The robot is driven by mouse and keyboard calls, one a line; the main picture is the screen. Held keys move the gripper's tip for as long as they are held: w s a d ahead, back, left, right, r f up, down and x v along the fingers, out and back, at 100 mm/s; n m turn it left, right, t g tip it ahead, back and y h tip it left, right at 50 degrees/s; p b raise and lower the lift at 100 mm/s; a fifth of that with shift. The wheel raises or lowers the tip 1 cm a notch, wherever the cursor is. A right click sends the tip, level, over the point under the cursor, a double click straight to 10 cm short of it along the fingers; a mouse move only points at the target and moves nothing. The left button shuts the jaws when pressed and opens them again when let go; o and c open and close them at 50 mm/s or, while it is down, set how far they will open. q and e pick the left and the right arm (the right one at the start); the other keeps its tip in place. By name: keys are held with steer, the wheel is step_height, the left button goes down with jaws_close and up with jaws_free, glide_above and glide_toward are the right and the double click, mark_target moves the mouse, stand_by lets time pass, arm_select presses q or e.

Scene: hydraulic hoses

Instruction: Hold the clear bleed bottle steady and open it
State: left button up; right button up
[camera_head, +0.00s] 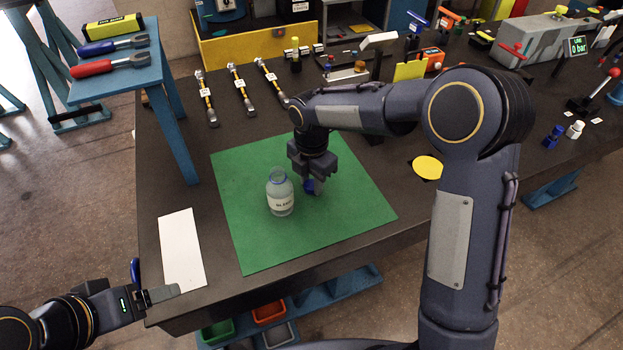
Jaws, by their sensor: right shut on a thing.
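The clear bleed bottle (280,198) stands upright on the green mat (245,245), with a white label facing the camera. Its neck shows a bluish rim and no cap is seen on top. My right gripper (314,182) is just right of the bottle, pointing down, shut on a small blue cap (308,186). The fingers partly hide the cap. The gripper looks apart from the bottle. My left gripper (165,293) is at the lower left, off the table's front corner and away from the bottle. Its finger gap cannot be made out.
A white sheet (182,250) lies left of the mat. Several tagged hoses (239,90) lie behind it. A blue stand (172,130) is at the left. The mat's front is clear.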

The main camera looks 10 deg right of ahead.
mark_target(312, 184)
steer(key=o, duration=1.1)
step_height(312, 184, up, 12)
steer(key=shift+r+p, duration=0.2)
steer(key=shift+p, duration=0.15)
steer(key=s+d+r+m+t+y, duration=0.2)
steer(key=s+d+r+m, duration=0.2)
steer(key=s+d+m, duration=0.65)
steer(key=s+f+m+t, duration=0.1)
steer(key=s+f+m, duration=0.1)
steer(key=s+m, duration=0.3)
steer(key=s+f+m+t+y, duration=0.1)
steer(key=s+f+m, duration=0.1)
steer(key=s+m, duration=0.3)
steer(key=s+f+m+t, duration=0.1)
steer(key=s+f+m, duration=0.1)
steer(key=s+m, duration=0.4)
steer(key=shift+s+a+t+y, duration=0.1)
steer(key=shift+a+t+y, duration=0.2)
steer(key=shift+y, duration=0.1)
